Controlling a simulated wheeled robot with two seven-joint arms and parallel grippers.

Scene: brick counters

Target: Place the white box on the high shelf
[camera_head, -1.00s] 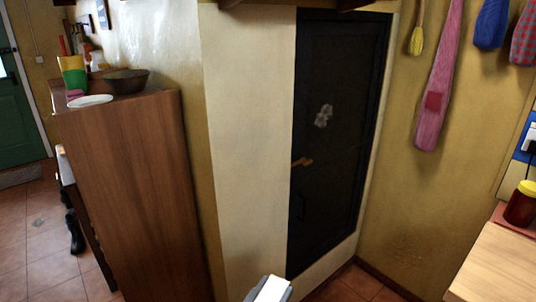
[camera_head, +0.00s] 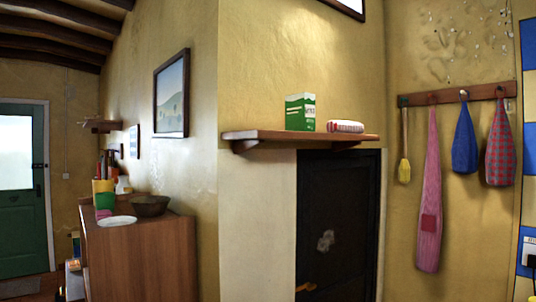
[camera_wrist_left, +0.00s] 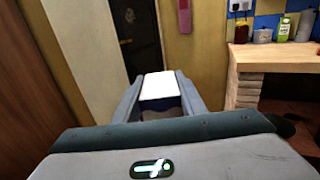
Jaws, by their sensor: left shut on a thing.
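My left gripper (camera_wrist_left: 160,92) shows in the left wrist view, its two grey fingers shut on the white box (camera_wrist_left: 158,84). The high shelf (camera_head: 236,136) is a wooden plank on the wall above a dark door in the head view. A green and white carton (camera_head: 300,112) stands near its middle, and a red and white rounded item (camera_head: 346,126) lies to the right of that. The shelf's left end is bare. Neither gripper shows in the head view now.
Cloths hang from a hook rack (camera_head: 450,96) at right. In the wrist view, a brick counter (camera_wrist_left: 262,66) with jars is at right.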

